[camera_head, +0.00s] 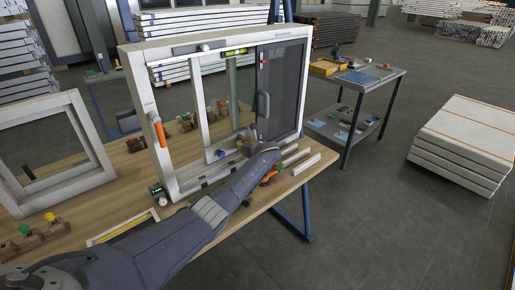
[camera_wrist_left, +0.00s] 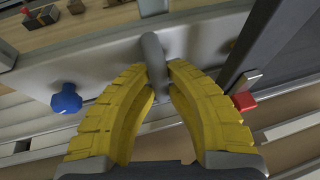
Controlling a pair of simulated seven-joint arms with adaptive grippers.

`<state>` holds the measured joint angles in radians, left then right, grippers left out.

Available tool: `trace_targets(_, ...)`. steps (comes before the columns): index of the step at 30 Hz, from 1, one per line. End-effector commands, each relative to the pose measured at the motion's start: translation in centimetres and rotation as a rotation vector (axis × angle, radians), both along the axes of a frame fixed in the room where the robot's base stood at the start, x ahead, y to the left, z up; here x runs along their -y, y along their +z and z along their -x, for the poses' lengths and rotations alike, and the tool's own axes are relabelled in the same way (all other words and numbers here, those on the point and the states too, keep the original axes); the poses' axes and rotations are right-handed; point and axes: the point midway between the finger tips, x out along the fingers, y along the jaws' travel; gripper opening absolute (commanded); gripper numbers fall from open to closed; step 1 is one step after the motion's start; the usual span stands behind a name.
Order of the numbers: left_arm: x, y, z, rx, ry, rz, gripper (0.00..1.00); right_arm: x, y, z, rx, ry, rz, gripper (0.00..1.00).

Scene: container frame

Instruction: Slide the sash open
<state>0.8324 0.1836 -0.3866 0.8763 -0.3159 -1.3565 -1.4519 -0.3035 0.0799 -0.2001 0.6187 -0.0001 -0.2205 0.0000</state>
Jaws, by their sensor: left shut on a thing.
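A white window frame (camera_head: 170,165) stands upright on the wooden bench. Inside it is a pale-edged sash (camera_head: 200,105) and, at right, a dark panel (camera_head: 285,85) with a grey pull handle (camera_head: 263,105). An orange handle (camera_head: 158,130) is on the left side of the frame. My left gripper (camera_head: 248,138) is at the lower middle of the frame. In the left wrist view its yellow fingers (camera_wrist_left: 160,80) are shut on a grey bar (camera_wrist_left: 153,50), one on each side. Whether this bar is the pull handle's lower part is unclear. My right gripper is out of view.
A blue knob (camera_wrist_left: 66,99) and a red block (camera_wrist_left: 244,101) lie close to the fingers. A second white frame (camera_head: 85,130) stands at left. A grey cart (camera_head: 385,78) is behind at right, and stacked white panels (camera_head: 465,140) lie on the floor.

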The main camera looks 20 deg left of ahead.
Motion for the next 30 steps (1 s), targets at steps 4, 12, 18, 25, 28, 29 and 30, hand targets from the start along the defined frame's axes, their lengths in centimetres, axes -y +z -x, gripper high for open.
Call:
trace_targets(4, -1.45, -0.06, 0.26, -0.002, 0.02, -0.003, 0.0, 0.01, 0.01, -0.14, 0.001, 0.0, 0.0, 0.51)
trace_targets(12, -1.5, -0.08, 0.28, -0.002, 0.022, -0.001, 0.0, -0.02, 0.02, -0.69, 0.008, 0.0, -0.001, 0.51)
trace_targets(18, -1.41, -0.08, 0.25, -0.002, 0.021, -0.001, 0.33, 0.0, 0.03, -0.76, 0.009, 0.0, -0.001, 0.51)
trace_targets(25, -1.28, -0.06, 0.21, -0.001, 0.019, -0.001, 0.39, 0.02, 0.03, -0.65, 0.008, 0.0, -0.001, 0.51)
trace_targets(28, -1.17, -0.01, 0.23, 0.0, 0.018, 0.0, 0.39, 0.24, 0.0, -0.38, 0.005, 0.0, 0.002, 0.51)
trace_targets(29, -1.1, 0.01, 0.26, 0.0, 0.018, 0.0, 0.39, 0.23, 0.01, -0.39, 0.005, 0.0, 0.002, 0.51)
trace_targets(30, -0.95, 0.07, 0.31, 0.0, 0.017, 0.0, 0.39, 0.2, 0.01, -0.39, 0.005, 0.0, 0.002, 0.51)
